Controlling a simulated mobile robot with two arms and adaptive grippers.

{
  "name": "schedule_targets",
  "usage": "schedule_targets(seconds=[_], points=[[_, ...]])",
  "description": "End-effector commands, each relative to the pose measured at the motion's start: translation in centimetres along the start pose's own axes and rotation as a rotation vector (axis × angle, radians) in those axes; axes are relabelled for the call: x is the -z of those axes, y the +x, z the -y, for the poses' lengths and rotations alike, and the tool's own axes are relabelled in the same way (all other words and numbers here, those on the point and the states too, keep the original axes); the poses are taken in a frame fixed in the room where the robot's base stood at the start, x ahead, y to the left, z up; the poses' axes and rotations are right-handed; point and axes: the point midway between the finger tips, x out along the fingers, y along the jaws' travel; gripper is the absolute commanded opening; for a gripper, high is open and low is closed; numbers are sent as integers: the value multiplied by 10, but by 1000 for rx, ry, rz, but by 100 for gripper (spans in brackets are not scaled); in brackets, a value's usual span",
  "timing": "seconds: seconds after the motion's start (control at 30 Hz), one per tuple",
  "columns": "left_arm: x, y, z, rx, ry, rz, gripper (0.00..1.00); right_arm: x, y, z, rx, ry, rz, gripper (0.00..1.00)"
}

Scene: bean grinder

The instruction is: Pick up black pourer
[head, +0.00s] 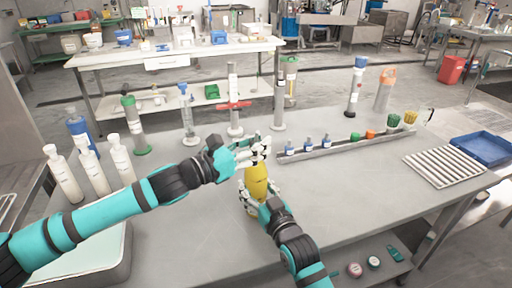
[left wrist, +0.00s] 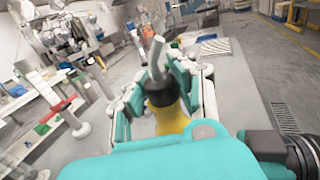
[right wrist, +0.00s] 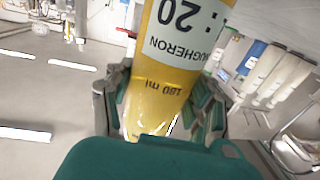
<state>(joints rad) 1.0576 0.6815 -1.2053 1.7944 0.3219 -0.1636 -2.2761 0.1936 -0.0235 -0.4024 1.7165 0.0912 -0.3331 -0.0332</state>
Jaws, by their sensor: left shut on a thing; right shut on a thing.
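A yellow bottle (head: 256,180) is held above the front middle of the grey table, roughly upright. My right gripper (head: 254,202) is shut around its lower part. In the right wrist view the bottle (right wrist: 158,95) shows a pale label and "180 ml" print between the fingers. The black pourer (left wrist: 160,90), with a grey spout, sits on top of the bottle in the left wrist view. My left gripper (head: 256,152) is shut on it, with teal fingers on both sides.
White bottles (head: 122,160) stand at the left of the grey table (head: 345,205). Several cylinders, one with a red collar (head: 234,105), stand behind my grippers. A long rack (head: 345,147) holds small bottles. A ribbed tray (head: 445,166) lies at right. The front-right tabletop is clear.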

Motion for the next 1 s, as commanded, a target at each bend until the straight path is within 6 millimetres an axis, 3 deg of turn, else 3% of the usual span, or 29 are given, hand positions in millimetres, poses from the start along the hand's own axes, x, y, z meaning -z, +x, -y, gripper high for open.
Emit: schedule_targets(seconds=[0.4, 0.8, 1.0], points=[[-5, -1, -5, -11, 6, 0, 2, -1, 0, -1, -1, 3, 0, 11], [-76, -1, -4, -8, 8, 3, 2, -2, 0, -1, -1, 2, 3, 11], [-96, 0, -3, -6, 4, 1, 2, -2, 0, 0, -1, 1, 3, 11]])
